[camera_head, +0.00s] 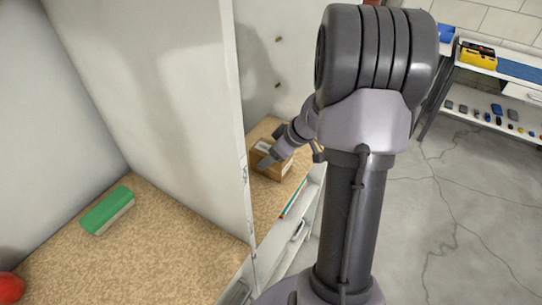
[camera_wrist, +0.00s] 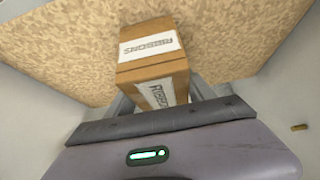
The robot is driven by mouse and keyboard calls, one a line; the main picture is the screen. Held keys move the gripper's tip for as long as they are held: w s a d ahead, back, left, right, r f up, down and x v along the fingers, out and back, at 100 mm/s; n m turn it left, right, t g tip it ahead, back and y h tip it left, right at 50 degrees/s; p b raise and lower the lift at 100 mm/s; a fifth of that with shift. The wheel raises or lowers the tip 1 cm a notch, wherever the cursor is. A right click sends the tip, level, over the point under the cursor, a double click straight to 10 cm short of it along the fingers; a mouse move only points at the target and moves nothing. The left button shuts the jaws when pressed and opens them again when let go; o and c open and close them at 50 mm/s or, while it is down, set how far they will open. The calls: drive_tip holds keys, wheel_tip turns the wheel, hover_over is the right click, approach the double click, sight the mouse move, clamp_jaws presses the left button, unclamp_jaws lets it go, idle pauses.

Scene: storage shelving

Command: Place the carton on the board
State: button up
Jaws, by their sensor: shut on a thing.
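The carton is a small brown box with white "RIBBONS" labels; it shows in the wrist view (camera_wrist: 152,72) and, partly covered by my gripper, in the head view (camera_head: 284,168). My gripper (camera_head: 268,160) is shut on the carton, with a finger at each side of it in the wrist view (camera_wrist: 160,96). The board is a speckled tan chipboard shelf; in the head view its right bay (camera_head: 262,202) lies under the carton, and it fills the upper wrist view (camera_wrist: 235,40). Whether the carton touches the board or hangs just above it, I cannot tell.
A pale upright panel (camera_head: 180,110) divides the shelf. In the left bay are a green-topped block (camera_head: 106,208) and a red round thing (camera_head: 10,287). A thin blue-red item (camera_head: 293,198) lies along the right bay's front edge. A workbench (camera_head: 500,70) stands far right.

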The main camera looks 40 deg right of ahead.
drive_tip(key=shift+f, duration=0.15)
drive_tip(key=o, duration=1.4)
drive_tip(key=shift+o, duration=0.2)
drive_tip(key=shift+r+p, duration=0.3)
drive_tip(key=shift+r, duration=0.1)
drive_tip(key=p+v, duration=0.3)
drive_tip(key=v, duration=0.8)
drive_tip(key=shift+s+r, duration=0.2)
drive_tip(key=shift+s, duration=0.05)
drive_tip(key=shift+s, duration=0.1)
